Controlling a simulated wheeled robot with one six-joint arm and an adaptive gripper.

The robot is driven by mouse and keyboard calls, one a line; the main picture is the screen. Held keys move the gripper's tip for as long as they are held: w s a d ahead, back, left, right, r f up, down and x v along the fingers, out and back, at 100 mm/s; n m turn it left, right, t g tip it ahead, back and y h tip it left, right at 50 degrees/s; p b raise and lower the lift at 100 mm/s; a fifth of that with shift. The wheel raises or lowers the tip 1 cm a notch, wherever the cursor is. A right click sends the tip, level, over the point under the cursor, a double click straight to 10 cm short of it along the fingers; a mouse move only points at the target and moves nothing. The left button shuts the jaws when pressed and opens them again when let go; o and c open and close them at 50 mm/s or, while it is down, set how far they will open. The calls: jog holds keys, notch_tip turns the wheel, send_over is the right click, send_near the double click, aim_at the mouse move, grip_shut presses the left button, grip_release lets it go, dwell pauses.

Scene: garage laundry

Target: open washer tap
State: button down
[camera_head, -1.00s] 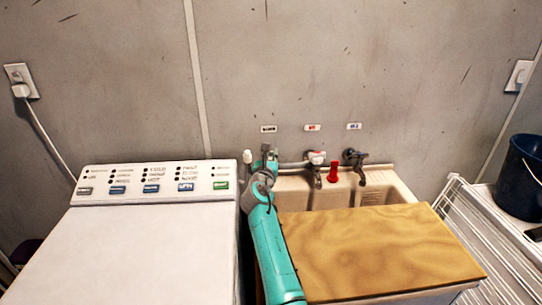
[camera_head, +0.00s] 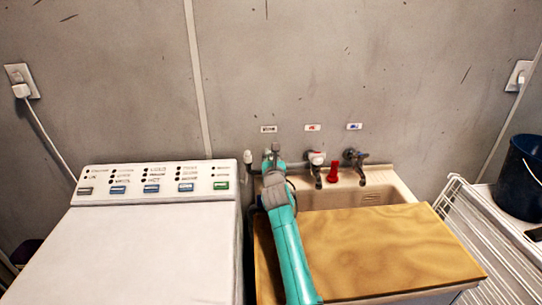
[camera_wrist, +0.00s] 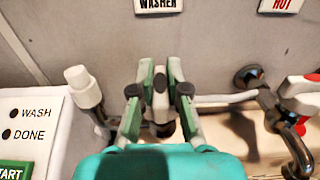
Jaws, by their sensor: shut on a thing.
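The washer tap's grey handle (camera_wrist: 160,100) stands below the WASHER label (camera_wrist: 158,4), between my fingers in the wrist view. My gripper (camera_wrist: 161,92) has its green-and-grey fingers closed on this handle, one on each side. In the head view my gripper (camera_head: 272,155) is at the wall pipe, under the leftmost label (camera_head: 268,129). The tap body is mostly hidden behind my gripper, so how far the handle is turned is unclear.
The hot tap (camera_head: 316,160) and another dark tap (camera_head: 355,158) stand to the right over the sink (camera_head: 402,186), with a red object (camera_head: 333,172) between them. A white pipe end (camera_wrist: 82,88) is left. The washer (camera_head: 150,245) and wooden board (camera_head: 370,255) lie in front.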

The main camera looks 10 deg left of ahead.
jog(key=shift+f, duration=0.2)
jog(key=c, duration=1.2)
grip_release()
jog(key=shift+r, duration=0.1)
jog(key=shift+o, duration=0.2)
jog(key=v, duration=1.2)
jog(key=shift+d, duration=0.1)
